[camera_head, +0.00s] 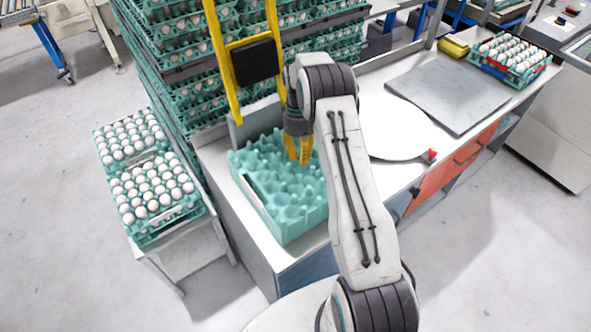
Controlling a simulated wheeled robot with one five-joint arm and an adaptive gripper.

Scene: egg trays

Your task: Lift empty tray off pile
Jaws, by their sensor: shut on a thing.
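A pile of empty teal egg trays (290,229) stands on the near left end of the white counter. Its bumpy top tray (262,168) holds no eggs. My gripper (298,160) points down over the right back part of the top tray, with its yellow fingers at the tray's bumps. The fingers are close together and shut on the tray. The exact grip point is small and partly hidden by my arm. The top tray sits level on the pile, and I see no clear gap beneath it.
Filled egg trays (150,238) sit on a low table at left. Tall stacks of egg trays (180,75) and a yellow frame (229,75) stand close behind the pile. A grey mat (450,92) and another filled tray (512,75) lie on the counter at right.

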